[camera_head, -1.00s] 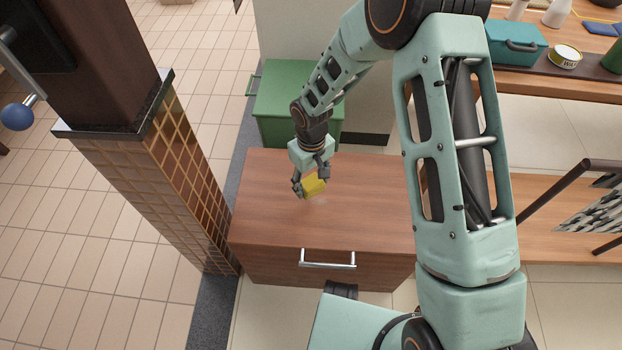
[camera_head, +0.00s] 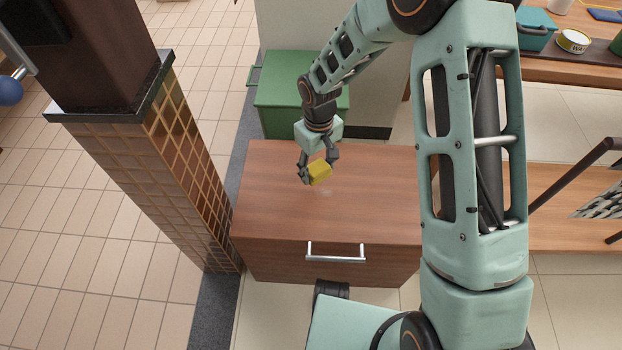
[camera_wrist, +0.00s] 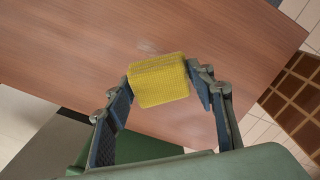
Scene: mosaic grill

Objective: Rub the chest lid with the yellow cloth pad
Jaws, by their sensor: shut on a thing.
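The chest lid (camera_head: 370,200) is a brown wood-grain top with a metal handle (camera_head: 335,258) on the front face below it. A small pale smudge (camera_head: 326,190) lies near the middle of the lid; it also shows in the wrist view (camera_wrist: 148,46). My gripper (camera_head: 318,172) is shut on the yellow cloth pad (camera_head: 320,172), over the back half of the lid. In the wrist view the pad (camera_wrist: 160,82) sits between the two fingers, just short of the smudge. I cannot tell whether the pad touches the lid.
A green box (camera_head: 290,92) stands behind the chest. A tiled pillar (camera_head: 185,170) with a dark stone ledge stands close at the left. A bench (camera_head: 570,205) adjoins at the right. The lid around the pad is clear.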

